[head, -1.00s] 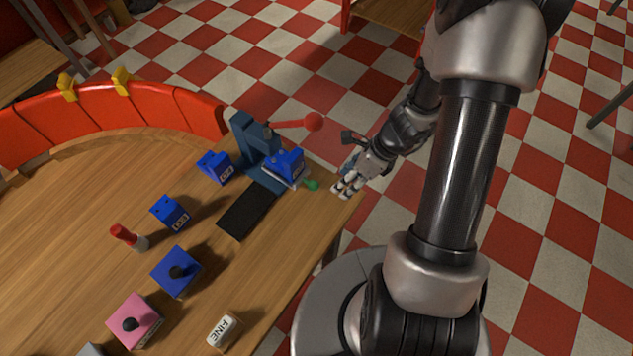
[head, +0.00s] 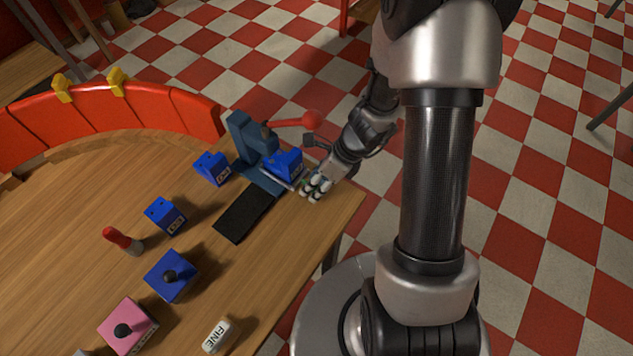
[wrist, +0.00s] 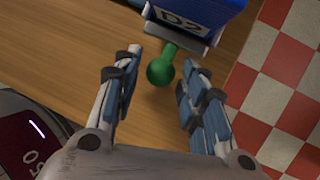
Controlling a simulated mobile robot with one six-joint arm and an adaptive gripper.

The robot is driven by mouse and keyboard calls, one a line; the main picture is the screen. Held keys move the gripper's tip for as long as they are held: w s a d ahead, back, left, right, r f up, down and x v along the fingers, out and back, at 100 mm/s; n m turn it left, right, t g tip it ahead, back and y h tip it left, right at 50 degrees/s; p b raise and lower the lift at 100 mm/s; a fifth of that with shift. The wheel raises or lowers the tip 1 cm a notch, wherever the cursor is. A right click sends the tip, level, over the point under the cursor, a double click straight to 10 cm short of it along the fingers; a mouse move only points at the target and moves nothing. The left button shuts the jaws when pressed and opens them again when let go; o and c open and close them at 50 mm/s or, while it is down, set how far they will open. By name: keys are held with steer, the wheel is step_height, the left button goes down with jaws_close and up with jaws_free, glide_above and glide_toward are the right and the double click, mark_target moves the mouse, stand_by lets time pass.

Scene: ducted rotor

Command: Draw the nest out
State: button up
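The nest (wrist: 182,39) is a pale-edged slide with a green knob (wrist: 160,71) on a short stem. A blue block (wrist: 205,12) marked D2 sits on it. In the head view this block (head: 284,164) is at the foot of a blue-grey press (head: 245,140) with a red-balled lever (head: 311,120). My gripper (head: 314,188) is at the nest's outer end, near the table edge. In the wrist view my gripper (wrist: 163,62) is open, one finger on each side of the knob, with gaps showing. The head view mostly hides the knob behind the fingers.
A black mat (head: 245,212) lies in front of the press. Blue blocks (head: 165,215), a red-and-white stamp (head: 122,240), a blue knobbed box (head: 171,276), a pink one (head: 127,325) and a FINE-marked piece (head: 217,333) stand leftward. The table's right edge is close.

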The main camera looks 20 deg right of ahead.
jaws_close()
stand_by(0.3)
stand_by(0.3)
